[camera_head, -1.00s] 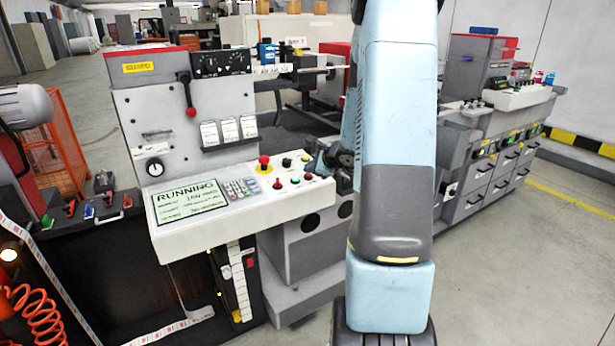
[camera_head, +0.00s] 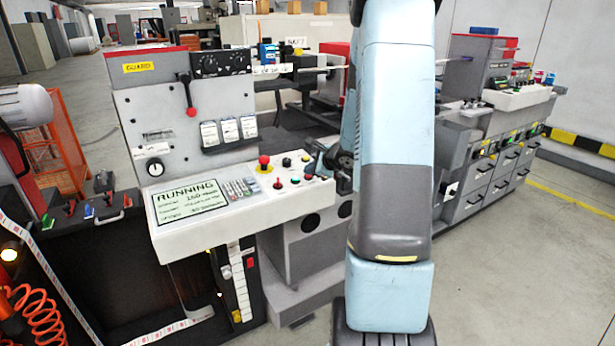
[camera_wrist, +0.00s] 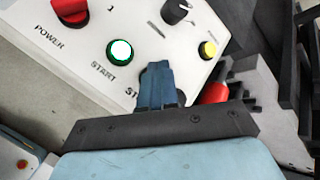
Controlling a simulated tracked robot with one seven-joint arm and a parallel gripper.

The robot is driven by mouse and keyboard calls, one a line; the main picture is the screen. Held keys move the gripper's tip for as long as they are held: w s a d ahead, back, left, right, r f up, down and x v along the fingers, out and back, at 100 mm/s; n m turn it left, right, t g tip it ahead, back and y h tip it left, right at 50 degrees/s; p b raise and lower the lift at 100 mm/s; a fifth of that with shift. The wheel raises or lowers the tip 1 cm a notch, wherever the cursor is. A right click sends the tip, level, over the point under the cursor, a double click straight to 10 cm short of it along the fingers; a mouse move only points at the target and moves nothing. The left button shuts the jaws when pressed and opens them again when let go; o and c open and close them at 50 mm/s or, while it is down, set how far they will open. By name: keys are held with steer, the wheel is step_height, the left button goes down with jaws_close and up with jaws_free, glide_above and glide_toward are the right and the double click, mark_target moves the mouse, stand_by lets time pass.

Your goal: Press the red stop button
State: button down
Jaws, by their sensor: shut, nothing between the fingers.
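The white control panel (camera_head: 250,210) stands left of my arm and its screen reads RUNNING. The red stop button (camera_head: 308,176) shows small near the panel's right end. In the wrist view my gripper (camera_wrist: 157,68) is shut and empty, with its fingertips over the panel just right of the lit green start button (camera_wrist: 120,50). The fingers cover most of a label beginning "ST" and the spot above it. A red piece (camera_wrist: 214,92) shows right of the fingers; I cannot tell whether it is the stop button. Contact with the panel cannot be told.
A red power switch (camera_wrist: 70,8), a black knob (camera_wrist: 175,10) and a yellow button (camera_wrist: 208,48) are close to the fingers. A red mushroom button (camera_head: 264,163) stands farther left on the panel. Open floor (camera_head: 530,240) lies to the right.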

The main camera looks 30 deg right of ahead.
mark_target(312, 182)
steer(key=shift+f, duration=0.15)
stand_by(0.6)
steer(key=shift+s+r, duration=0.1)
steer(key=shift+r, duration=0.75)
steer(key=r, duration=0.5)
steer(key=shift+s, duration=0.4)
stand_by(0.5)
